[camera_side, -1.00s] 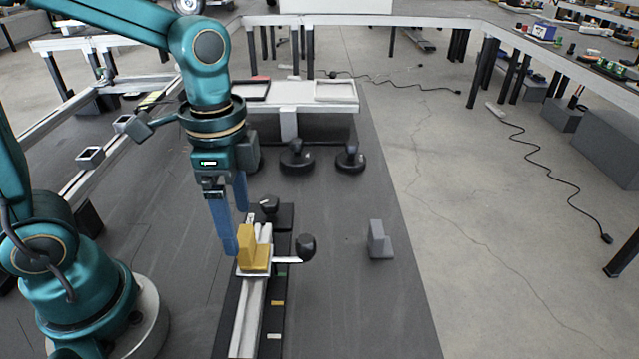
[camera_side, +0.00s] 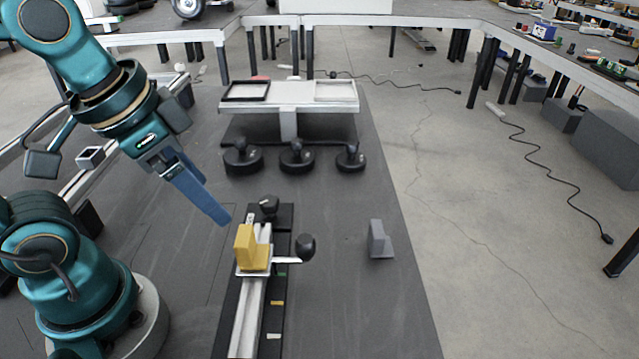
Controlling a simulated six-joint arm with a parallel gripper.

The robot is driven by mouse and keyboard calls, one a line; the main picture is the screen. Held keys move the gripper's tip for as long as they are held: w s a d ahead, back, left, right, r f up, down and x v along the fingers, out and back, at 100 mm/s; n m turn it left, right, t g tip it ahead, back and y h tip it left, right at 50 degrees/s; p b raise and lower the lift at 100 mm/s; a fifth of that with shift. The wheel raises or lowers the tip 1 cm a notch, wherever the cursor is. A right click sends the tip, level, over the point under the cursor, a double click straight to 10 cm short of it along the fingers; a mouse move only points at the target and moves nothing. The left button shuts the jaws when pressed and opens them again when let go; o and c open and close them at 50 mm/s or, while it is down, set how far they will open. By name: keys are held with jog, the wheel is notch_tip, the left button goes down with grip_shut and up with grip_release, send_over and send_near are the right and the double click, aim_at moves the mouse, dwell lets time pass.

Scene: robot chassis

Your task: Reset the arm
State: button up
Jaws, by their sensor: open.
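My gripper (camera_side: 222,220) hangs at the left of the rail, with its blue fingers tilted down and to the right. From this side the fingers overlap, and I see nothing between them. It is open. The fingertips are apart in the picture from the yellow L-shaped block (camera_side: 252,250), which stands upright on a small white carriage plate on the rail (camera_side: 248,318). My teal arm is folded back toward the upper left.
A black knob (camera_side: 306,246) sticks out beside the yellow block. A grey L-shaped block (camera_side: 379,240) stands on the dark mat at the right. Several round black knobs (camera_side: 297,157) stand before a white stand (camera_side: 288,98) with two trays. The mat between is clear.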

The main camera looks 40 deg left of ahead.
jog(key=shift+s+a+f+n+t, duration=0.15)
jog(key=shift+s+f+n+t, duration=0.2)
jog(key=shift+n+t, duration=0.45)
dwell(0.7)
